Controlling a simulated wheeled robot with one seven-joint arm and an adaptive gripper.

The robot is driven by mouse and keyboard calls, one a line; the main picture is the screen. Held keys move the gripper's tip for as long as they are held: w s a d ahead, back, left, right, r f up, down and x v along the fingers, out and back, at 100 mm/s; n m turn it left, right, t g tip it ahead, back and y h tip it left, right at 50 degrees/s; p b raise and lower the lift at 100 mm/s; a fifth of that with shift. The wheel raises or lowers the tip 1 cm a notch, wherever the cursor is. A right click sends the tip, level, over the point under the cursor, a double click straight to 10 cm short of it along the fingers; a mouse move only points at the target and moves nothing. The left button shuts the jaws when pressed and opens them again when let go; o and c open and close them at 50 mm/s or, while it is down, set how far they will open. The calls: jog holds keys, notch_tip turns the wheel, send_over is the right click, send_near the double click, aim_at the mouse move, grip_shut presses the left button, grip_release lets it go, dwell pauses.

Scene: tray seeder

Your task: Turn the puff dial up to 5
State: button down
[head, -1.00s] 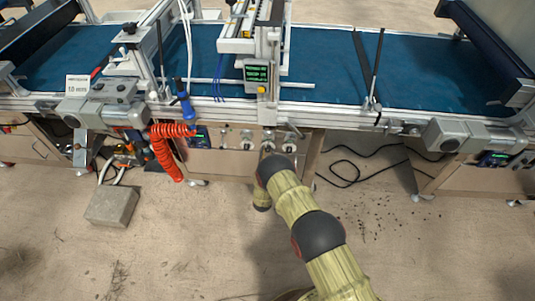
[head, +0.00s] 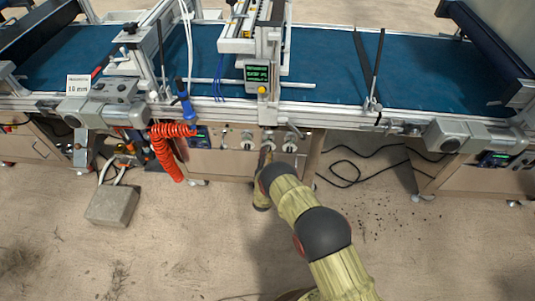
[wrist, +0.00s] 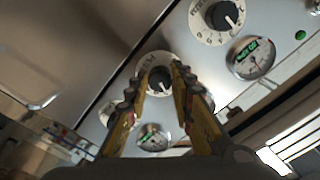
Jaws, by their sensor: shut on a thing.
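A dial with a black knob and a white scale ring (wrist: 160,80) sits on the metal panel, between my fingertips in the wrist view. My gripper (wrist: 164,66) is shut on this black knob, one finger on each side. The fingers cover part of the scale, and its numbers and pointer are too small to read. A second dial (wrist: 217,17) with a black knob is at the upper right, apart from my gripper. I cannot read the dial names. In the head view, my wrist hides the held knob; other panel dials (head: 247,140) show beside it.
A round gauge with a green label (wrist: 251,58) is right of the held dial, and another gauge (wrist: 153,138) is below it. A blue conveyor bed (head: 330,70) runs above the panel. A red coiled hose (head: 165,150) hangs left. The floor in front is mostly clear.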

jog(key=shift+m, duration=3.8)
jog(key=c, duration=1.5)
grip_release()
jog(key=shift+c, duration=0.2)
jog(key=s, duration=1.2)
jog(key=shift+a, duration=0.25)
